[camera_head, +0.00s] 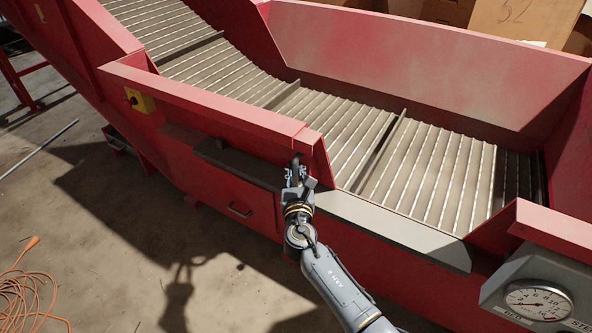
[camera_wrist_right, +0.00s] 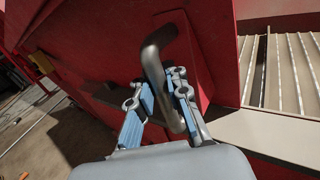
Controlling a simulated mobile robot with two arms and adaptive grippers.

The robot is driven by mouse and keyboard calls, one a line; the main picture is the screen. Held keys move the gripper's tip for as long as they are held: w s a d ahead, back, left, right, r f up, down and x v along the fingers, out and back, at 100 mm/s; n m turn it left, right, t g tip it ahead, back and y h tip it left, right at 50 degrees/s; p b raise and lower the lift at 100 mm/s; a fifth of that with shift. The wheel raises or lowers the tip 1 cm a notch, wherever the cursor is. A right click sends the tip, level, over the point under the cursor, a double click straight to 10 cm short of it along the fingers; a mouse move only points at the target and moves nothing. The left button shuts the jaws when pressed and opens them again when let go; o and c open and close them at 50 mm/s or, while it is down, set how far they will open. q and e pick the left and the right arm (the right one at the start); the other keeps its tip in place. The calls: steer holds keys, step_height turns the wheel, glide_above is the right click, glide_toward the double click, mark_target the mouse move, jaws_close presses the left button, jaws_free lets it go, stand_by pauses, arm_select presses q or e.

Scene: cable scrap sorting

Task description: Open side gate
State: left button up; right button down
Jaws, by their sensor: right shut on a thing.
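The side gate (camera_head: 222,113) is a long red panel on the near side of the conveyor trough. In the head view its right end stands beside an opening in the side wall with a pale sill. My right gripper (camera_head: 296,176) is at the gate's right end. In the right wrist view the gripper (camera_wrist_right: 162,105) is shut on a dark, bent metal handle (camera_wrist_right: 155,60), which stands out from the red panel (camera_wrist_right: 205,45). In the head view my gripper mostly hides the handle. My left gripper is not in view.
The ribbed conveyor belt (camera_head: 345,120) lies behind the gate. A dial gauge (camera_head: 538,302) sits at the lower right. An orange cable (camera_head: 30,300) lies on the floor. Cardboard boxes (camera_head: 525,22) stand behind.

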steer(key=shift+s+a+f, duration=0.15)
steer(key=shift+a+f, duration=0.1)
steer(key=shift+a, duration=0.05)
steer(key=c, duration=1.3)
jaws_free()
steer(key=shift+r, duration=0.15)
steer(key=shift+d, duration=0.1)
steer(key=s, duration=1.2)
